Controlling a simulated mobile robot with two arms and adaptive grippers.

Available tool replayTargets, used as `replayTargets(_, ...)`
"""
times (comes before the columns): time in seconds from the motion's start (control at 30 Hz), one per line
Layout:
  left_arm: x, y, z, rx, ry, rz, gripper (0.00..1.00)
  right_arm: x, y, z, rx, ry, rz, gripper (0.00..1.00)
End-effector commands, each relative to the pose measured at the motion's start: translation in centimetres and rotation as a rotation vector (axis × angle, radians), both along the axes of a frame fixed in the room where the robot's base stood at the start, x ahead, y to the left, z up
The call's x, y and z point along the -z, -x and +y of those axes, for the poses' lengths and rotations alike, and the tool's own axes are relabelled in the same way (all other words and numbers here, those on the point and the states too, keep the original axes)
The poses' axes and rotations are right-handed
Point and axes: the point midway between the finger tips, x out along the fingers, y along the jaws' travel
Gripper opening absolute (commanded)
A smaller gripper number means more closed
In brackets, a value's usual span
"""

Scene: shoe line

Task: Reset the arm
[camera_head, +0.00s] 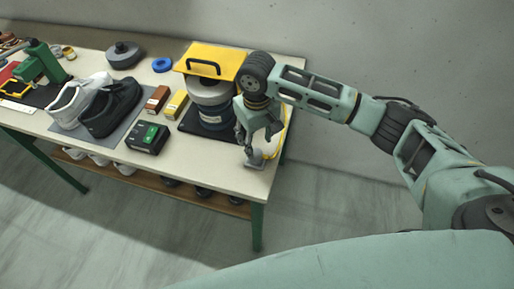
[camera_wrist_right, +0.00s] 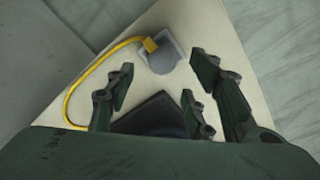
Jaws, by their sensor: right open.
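My right gripper (camera_head: 258,142) is over the right end of the workbench, pointing down. In the right wrist view its fingers (camera_wrist_right: 165,95) are spread apart with nothing between them. A small grey device with a yellow cable (camera_wrist_right: 158,55) lies on the tabletop just beyond the fingertips. In the head view the grey device (camera_head: 256,160) sits below the gripper, near the table's front right corner. My left gripper does not show.
The workbench (camera_head: 225,178) holds a stack of grey and dark cylinders (camera_head: 212,103) under a yellow handled plate (camera_head: 222,58), close left of the gripper. White and black shoes (camera_head: 110,108) lie on a mat farther left. A black box (camera_head: 147,138) stands near the front. Floor to the right is clear.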

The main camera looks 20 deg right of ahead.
Motion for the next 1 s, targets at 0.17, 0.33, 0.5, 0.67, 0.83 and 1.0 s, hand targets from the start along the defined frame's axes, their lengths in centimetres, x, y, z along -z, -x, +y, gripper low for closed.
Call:
replayTargets(0.17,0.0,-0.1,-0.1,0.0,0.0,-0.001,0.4,-3.5,-0.1,0.1,-0.001,0.0,-0.002,0.49)
replayTargets(0.33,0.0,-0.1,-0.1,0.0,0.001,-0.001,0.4,-5.3,0.0,0.1,0.0,0.0,-0.001,0.49)
replayTargets(0.5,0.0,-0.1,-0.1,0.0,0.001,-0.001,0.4,-5.8,0.0,0.1,-0.001,0.0,0.001,0.49)
replayTargets(0.67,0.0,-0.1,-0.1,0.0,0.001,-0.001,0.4,-5.0,0.6,0.8,-0.021,-0.013,0.002,0.49)
replayTargets(0.83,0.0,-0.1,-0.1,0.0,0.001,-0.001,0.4,-1.8,3.6,4.1,-0.12,-0.091,-0.023,0.49)
replayTargets(1.0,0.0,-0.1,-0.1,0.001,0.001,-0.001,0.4,1.0,7.5,7.6,-0.201,-0.206,-0.094,0.49)
